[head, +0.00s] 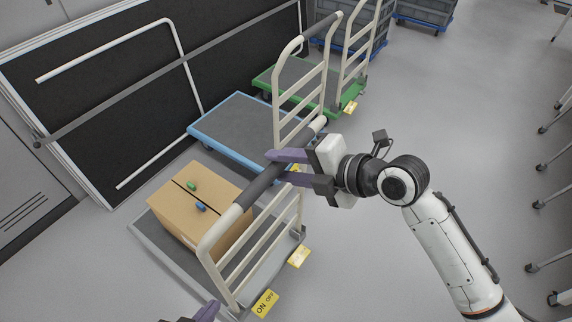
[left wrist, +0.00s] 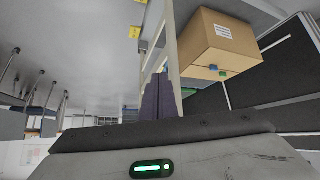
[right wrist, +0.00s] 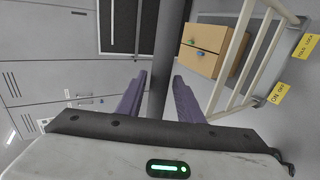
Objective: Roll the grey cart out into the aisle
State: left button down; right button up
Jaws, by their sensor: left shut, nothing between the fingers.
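The grey cart (head: 151,232) stands at lower left in the head view and carries a cardboard box (head: 222,220). Its cream handle frame (head: 209,246) has a dark grip bar (head: 262,186). My left gripper (left wrist: 158,82) is shut and empty beside the handle frame in the left wrist view; only a fingertip shows at the head view's bottom edge.
A blue cart (head: 240,128) and a green cart (head: 292,72) stand in line behind the grey one. A dark panel (head: 110,100) borders the left. Open grey floor (head: 455,110) lies to the right, with several chair or table legs (head: 545,165) at the far right.

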grip_shut()
jog(key=s+d+b, duration=0.1)
jog(key=s+d, duration=0.4)
jog(key=d, duration=0.3)
jog(key=shift+s, duration=0.35)
jog(key=o, duration=0.6)
grip_release()
jog(key=shift+a, duration=0.1)
